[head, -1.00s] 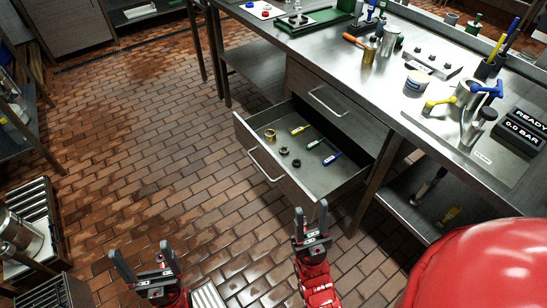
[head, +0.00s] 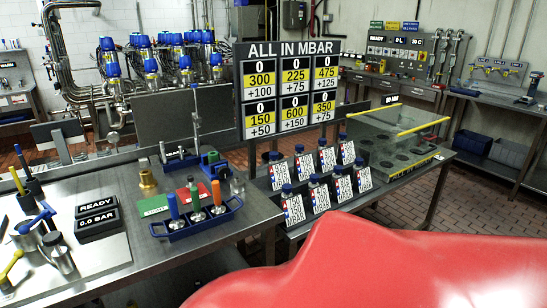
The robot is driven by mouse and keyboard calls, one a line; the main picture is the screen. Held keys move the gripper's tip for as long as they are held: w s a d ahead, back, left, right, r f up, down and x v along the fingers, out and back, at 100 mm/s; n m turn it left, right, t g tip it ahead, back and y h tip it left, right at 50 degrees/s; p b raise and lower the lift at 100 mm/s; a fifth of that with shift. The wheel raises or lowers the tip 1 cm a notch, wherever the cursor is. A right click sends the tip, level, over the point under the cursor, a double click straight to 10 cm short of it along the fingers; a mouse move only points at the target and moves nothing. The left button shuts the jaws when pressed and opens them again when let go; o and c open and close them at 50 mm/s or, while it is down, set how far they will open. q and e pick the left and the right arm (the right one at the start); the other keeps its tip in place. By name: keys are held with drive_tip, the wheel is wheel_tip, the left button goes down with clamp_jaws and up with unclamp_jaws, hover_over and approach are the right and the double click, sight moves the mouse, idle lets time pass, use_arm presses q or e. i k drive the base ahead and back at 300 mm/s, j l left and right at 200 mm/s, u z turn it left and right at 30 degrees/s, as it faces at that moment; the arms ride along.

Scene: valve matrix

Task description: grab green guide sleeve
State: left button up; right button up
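A blue rack (head: 185,226) on the steel bench in the head view holds a few upright tools with coloured tops. A green-topped tool (head: 195,198) stands in it between a blue-topped tool (head: 173,206) and an orange-topped tool (head: 216,193). I cannot tell whether the green one is the green guide sleeve. A small blue and green device (head: 211,163) stands behind the rack. Neither of my grippers is in view. The large red shape at the bottom is part of my body and hides the lower middle and right.
The steel bench (head: 130,270) also bears a brass fitting (head: 147,183), a green card (head: 154,205) and a READY display (head: 97,220). Labelled blue-capped bottles (head: 293,205) stand on a separate table under the ALL IN MBAR board (head: 288,90). Brick floor is free at right.

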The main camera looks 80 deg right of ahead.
sight(213, 156)
drive_tip(key=z, duration=2.15)
drive_tip(key=i+l+u, duration=0.15)
drive_tip(key=i+j, duration=0.05)
